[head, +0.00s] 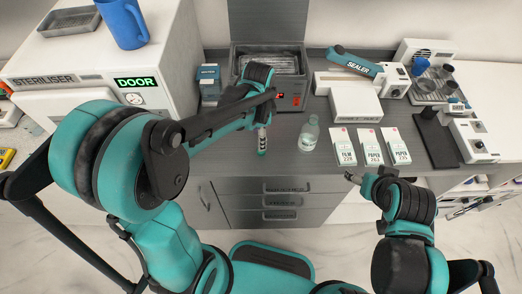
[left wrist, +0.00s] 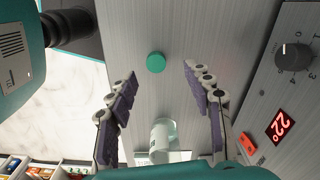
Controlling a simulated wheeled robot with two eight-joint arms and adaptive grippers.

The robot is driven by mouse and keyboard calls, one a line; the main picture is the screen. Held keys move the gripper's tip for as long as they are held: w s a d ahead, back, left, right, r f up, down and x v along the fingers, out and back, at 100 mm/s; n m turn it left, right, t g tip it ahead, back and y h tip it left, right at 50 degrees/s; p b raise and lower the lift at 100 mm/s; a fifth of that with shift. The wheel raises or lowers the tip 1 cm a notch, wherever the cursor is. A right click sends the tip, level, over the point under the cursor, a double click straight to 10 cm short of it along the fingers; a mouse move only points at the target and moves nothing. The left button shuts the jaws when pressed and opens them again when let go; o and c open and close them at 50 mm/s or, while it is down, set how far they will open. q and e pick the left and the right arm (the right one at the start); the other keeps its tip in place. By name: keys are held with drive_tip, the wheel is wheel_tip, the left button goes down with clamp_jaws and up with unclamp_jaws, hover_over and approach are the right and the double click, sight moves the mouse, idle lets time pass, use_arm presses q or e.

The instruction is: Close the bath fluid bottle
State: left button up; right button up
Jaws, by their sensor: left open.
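The bath fluid bottle (head: 310,134) stands upright on the grey counter, a clear bottle with a pale label and no coloured cap on its neck. It also shows in the left wrist view (left wrist: 162,136), low between the fingers. A round teal cap (left wrist: 155,63) lies apart from it on the counter. My left gripper (left wrist: 160,73) is open and empty above the counter, with the cap between its fingertips in the picture. In the head view my left gripper (head: 262,142) is left of the bottle, partly hidden by its arm. My right gripper (head: 356,179) is near the counter's front edge; its jaws are unclear.
The bath (head: 292,103) with a lit display stands behind the left gripper. Three white boxes (head: 369,147) stand right of the bottle. The steriliser (head: 95,60) is at left, the sealer (head: 355,62) at back right. Bare counter (head: 225,155) lies at the front left.

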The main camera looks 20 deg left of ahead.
use_arm(q)
drive_tip(key=shift+f, duration=0.45)
drive_tip(key=f, duration=0.1)
drive_tip(key=f+b, duration=0.1)
drive_tip(key=f, duration=0.1)
drive_tip(key=f+b, duration=0.1)
drive_tip(key=shift+s+d+f, duration=0.2)
drive_tip(key=shift+d, duration=0.2)
drive_tip(key=shift+f, duration=0.4)
drive_tip(key=c, duration=0.8)
drive_tip(key=shift+c, duration=0.2)
